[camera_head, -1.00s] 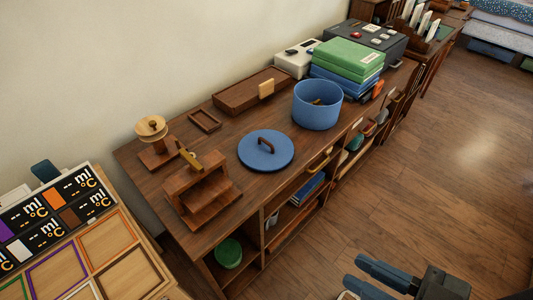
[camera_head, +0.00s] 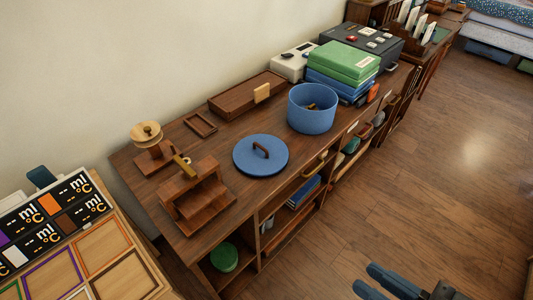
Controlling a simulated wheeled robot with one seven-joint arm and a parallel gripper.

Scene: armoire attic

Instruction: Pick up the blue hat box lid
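The blue hat box lid (camera_head: 258,163) lies flat on the wooden cabinet top, with a brown arched handle on its upper face. The open blue hat box (camera_head: 312,120) stands just behind it to the right, with a small brownish item inside. My gripper (camera_head: 379,284) is at the bottom edge of the picture, over the floor and well apart from the lid. Its two dark blue-grey fingers are spread with a gap between them, and nothing shows between them. Part of the gripper is cut off by the frame.
A wooden stand (camera_head: 193,196) is left of the lid, with a spool device (camera_head: 147,140) behind it. A small frame (camera_head: 200,124) and a brown tray (camera_head: 240,98) lie near the wall. Green and blue boxes (camera_head: 343,62) are stacked farther back. The floor (camera_head: 440,170) at right is clear.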

